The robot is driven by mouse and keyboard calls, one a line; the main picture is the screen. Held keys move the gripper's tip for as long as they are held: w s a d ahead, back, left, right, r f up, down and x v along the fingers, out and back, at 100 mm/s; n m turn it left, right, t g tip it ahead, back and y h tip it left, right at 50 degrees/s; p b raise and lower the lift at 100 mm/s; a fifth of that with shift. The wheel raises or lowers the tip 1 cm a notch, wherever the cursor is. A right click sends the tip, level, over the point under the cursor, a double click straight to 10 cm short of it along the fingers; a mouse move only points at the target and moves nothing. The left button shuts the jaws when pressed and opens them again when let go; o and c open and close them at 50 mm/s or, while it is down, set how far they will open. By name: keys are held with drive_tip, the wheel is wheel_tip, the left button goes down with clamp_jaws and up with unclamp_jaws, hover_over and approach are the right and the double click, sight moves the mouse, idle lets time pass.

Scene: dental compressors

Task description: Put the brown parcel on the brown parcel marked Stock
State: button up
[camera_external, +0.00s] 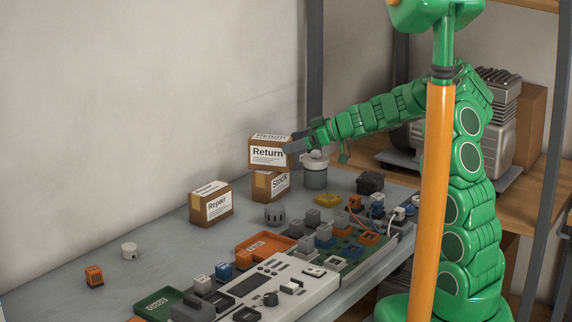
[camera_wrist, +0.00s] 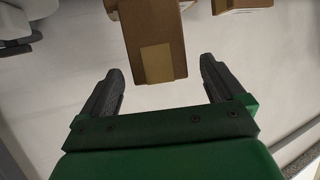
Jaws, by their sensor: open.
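The brown parcel marked Return (camera_external: 267,152) sits on top of the brown parcel marked Stock (camera_external: 278,187) on the bench, seemingly shifted a little to the left. Only part of the Stock label shows below it. My gripper (camera_external: 297,147) is at the right side of the Return parcel, level with it. In the wrist view my gripper (camera_wrist: 160,68) is open, its two dark fingers spread to either side of the near end of a brown parcel (camera_wrist: 154,35), with gaps showing on both sides. This parcel appears to be the Return one.
A brown parcel marked Repair (camera_external: 211,203) stands to the left. A grey cylinder (camera_external: 316,172) stands close right of the stack, and a grey knob-like part (camera_external: 275,214) in front. An orange tray (camera_external: 264,247) and a green tray (camera_external: 160,304) lie nearer. The back-left bench is mostly clear.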

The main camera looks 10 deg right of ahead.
drive_tip(key=shift+v, duration=2.75)
